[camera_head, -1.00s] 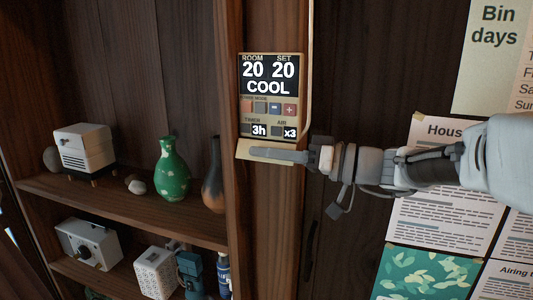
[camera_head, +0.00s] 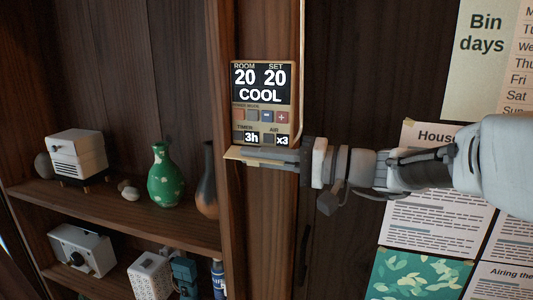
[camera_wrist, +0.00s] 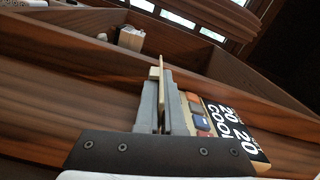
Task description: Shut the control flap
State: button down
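The control panel (camera_head: 262,103) is on a wooden post, with a lit display reading COOL and coloured buttons uncovered. Its beige control flap (camera_head: 233,154) sticks out at the panel's bottom edge, open and seen nearly edge-on. My gripper (camera_head: 262,159) reaches in from the right at the flap. In the wrist view, the flap (camera_wrist: 161,68) shows as a thin strip between the two close fingers of my gripper (camera_wrist: 163,105). The fingers look shut on it, one on each side. The panel (camera_wrist: 222,125) lies just right of the fingers there. The fingers hide part of the flap.
Shelves at left hold a white box-shaped device (camera_head: 78,153), a green vase (camera_head: 165,175) and a dark vase (camera_head: 207,182). A camera (camera_head: 82,248) is on the lower shelf. Papers (camera_head: 437,215) hang on the dark wall at right, behind my arm. A pale cable runs beside the panel.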

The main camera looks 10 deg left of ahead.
jog(key=m+p, duration=0.1)
jog(key=m, duration=0.1)
jog(key=r+m+p, duration=0.1)
jog(key=m+p, duration=0.2)
jog(key=m, duration=0.1)
jog(key=shift+r+p, duration=0.3)
jog(key=shift+r, duration=0.1)
jog(key=m+p, duration=0.2)
jog(key=m, duration=0.1)
jog(key=shift+w+r+p, duration=0.1)
jog(key=shift+r+p, duration=0.15)
jog(key=shift+p, duration=0.15)
jog(key=shift+w+m+p, duration=0.1)
jog(key=shift+m+p, duration=0.65)
jog(key=shift+m, duration=0.35)
